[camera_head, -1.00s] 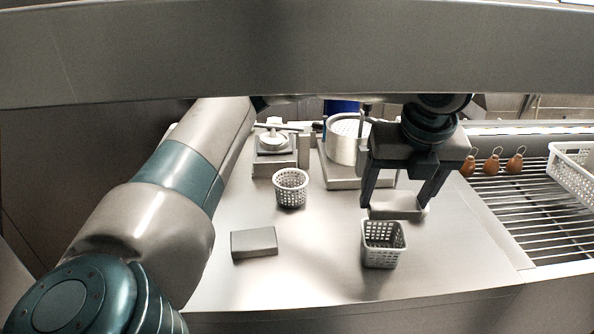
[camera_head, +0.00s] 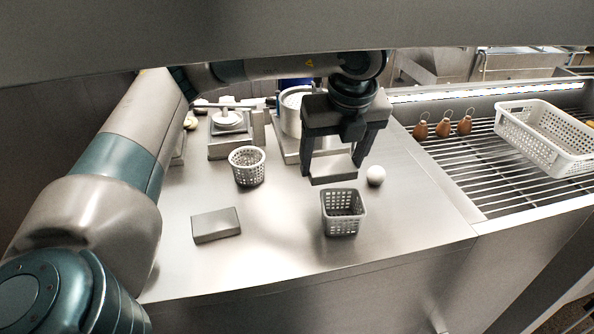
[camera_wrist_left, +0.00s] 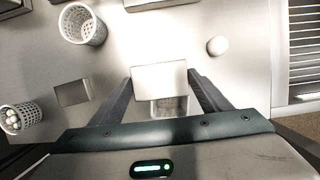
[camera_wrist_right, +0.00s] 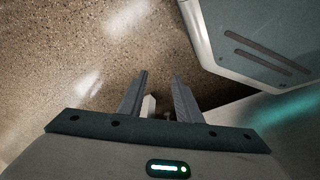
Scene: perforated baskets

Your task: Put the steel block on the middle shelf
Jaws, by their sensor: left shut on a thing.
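My left gripper (camera_head: 334,176) is shut on a pale steel block (camera_head: 332,166), held between its two fingertips above the steel counter. In the head view the block appears just behind the square grey basket (camera_head: 343,213). In the left wrist view the block (camera_wrist_left: 160,77) spans the finger gap and partly covers that basket. A darker flat block (camera_head: 216,224) lies on the counter to the left. My right gripper (camera_wrist_right: 160,76) shows only in the right wrist view, fingers apart over a speckled floor. I cannot tell which surface is the middle shelf.
A round white basket (camera_head: 247,166) and a white ball (camera_head: 375,175) stand on the counter. A scale-like device (camera_head: 229,122) and a metal pot (camera_head: 292,112) are behind. A slatted rack (camera_head: 455,165) at right holds a white crate (camera_head: 550,138). A wide steel panel (camera_head: 200,35) crosses the top.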

